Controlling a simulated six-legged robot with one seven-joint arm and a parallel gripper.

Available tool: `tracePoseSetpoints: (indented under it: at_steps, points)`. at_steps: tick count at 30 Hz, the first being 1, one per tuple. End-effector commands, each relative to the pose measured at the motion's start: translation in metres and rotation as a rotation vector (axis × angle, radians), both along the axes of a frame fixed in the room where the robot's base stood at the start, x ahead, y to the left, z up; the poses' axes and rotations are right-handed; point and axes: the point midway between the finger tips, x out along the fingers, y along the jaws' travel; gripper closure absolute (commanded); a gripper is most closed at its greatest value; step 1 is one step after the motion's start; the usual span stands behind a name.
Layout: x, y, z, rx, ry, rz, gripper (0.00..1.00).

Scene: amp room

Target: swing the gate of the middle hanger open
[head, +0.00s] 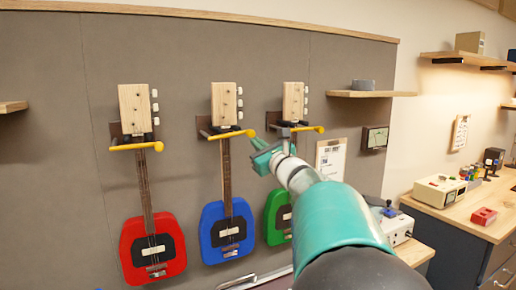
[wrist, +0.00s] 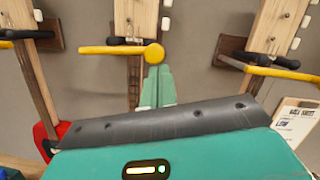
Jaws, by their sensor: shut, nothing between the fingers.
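The middle hanger's gate (head: 232,134) is a yellow bar across the front of the blue guitar's neck, below its wooden headstock (head: 224,103). In the wrist view the gate (wrist: 110,50) runs sideways across the neck and ends in a round yellow knob (wrist: 154,54) on the right. The blue guitar (head: 227,233) hangs in this hanger. My gripper (head: 254,144) is shut and empty, just right of and below the knob in the head view. In the wrist view its fingertips (wrist: 157,72) show just below the knob; I cannot tell whether they touch it.
A red guitar (head: 153,245) hangs on the left and a green guitar (head: 277,218) on the right, partly behind my arm. Their hangers have yellow gates across the necks too. A clipboard (head: 330,157), a shelf (head: 372,94) and a workbench (head: 455,220) are further right.

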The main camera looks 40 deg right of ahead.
Motion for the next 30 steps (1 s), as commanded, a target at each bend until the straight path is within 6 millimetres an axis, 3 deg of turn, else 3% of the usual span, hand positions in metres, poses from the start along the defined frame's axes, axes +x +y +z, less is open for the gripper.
tracePoseSetpoints:
  at_steps: [17,30]
  points:
    - [0.002,0.006,0.056,-0.447,0.128,0.001,1.00]
    - [0.009,0.030,0.099,-0.849,0.246,0.000,1.00]
